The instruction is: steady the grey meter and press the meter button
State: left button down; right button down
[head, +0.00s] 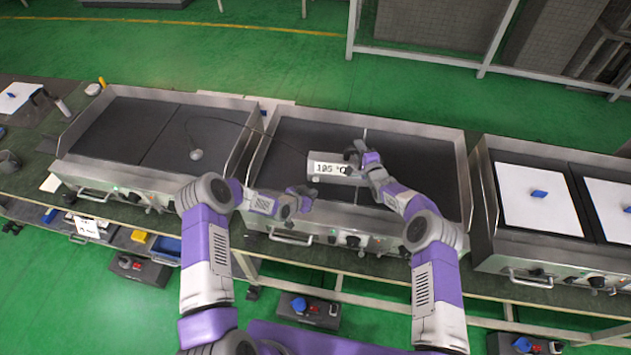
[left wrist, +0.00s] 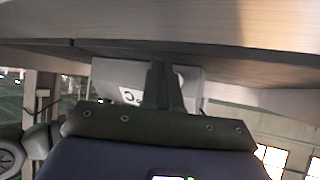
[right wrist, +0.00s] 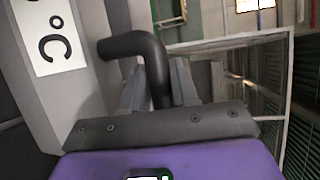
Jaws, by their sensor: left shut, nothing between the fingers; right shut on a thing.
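The grey meter (head: 322,157) is over the middle griddle, its white display reading about 195 °C. My right gripper (head: 355,152) is shut on the meter's black handle (right wrist: 135,45), at the meter's right side; the display edge shows at left in the right wrist view. My left gripper (head: 312,189) is shut and empty, just below the meter in the head view. In the left wrist view its closed fingers (left wrist: 163,85) overlap the meter (left wrist: 110,75). I cannot tell whether they touch it. A small pale spot under the display may be the meter button.
The middle griddle (head: 285,145) has raised metal walls and front knobs. A thin cable runs left from the meter towards a round grey probe (head: 196,154) on the left griddle (head: 120,130). The right griddle holds white sheets (head: 540,200) with blue pieces.

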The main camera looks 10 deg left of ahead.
pick_arm(q)
jog(key=shift+s+d, duration=0.1)
jog(key=shift+s, duration=1.4)
pick_arm(e)
jog(key=shift+f, duration=0.1)
jog(key=c, duration=0.8)
grip_release()
jog(key=shift+s, duration=0.1)
